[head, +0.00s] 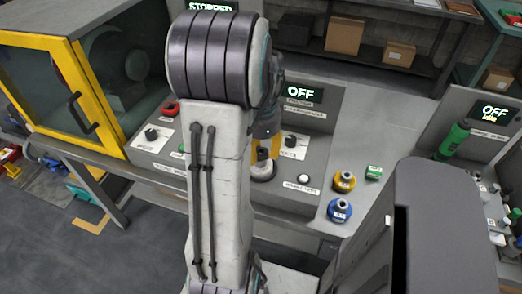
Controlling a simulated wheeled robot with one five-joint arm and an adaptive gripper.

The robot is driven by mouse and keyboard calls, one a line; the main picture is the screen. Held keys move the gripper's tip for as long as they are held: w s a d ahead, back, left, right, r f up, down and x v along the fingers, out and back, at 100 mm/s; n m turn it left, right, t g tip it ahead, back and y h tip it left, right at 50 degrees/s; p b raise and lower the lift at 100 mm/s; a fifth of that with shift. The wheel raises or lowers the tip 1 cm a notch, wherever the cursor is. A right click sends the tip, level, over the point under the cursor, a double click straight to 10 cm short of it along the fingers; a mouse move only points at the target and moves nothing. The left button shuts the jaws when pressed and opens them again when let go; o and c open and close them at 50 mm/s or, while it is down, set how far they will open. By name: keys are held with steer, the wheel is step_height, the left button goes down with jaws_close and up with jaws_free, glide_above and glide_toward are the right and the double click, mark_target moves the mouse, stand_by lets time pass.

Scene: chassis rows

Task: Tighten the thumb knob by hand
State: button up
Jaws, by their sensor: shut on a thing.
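My gripper (264,154), with yellow fingers, points down at the sloped grey panel of the middle machine. It is shut on a round grey and white knob (262,172), apparently the thumb knob, which sits low on the panel. My own arm hides the left side of the panel and part of the gripper, so the exact finger contact is hard to see.
The panel also has a black dial (290,141), a white button (304,179) and an OFF display (301,89). A yellow round part (342,181), a blue one (339,209) and a green block (373,172) sit on the bench to the right. A yellow-framed enclosure (75,95) stands left.

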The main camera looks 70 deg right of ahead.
steer(key=shift+m, duration=0.6)
steer(key=m, duration=0.3)
steer(key=shift+m, duration=1.4)
steer(key=shift+m, duration=2.8)
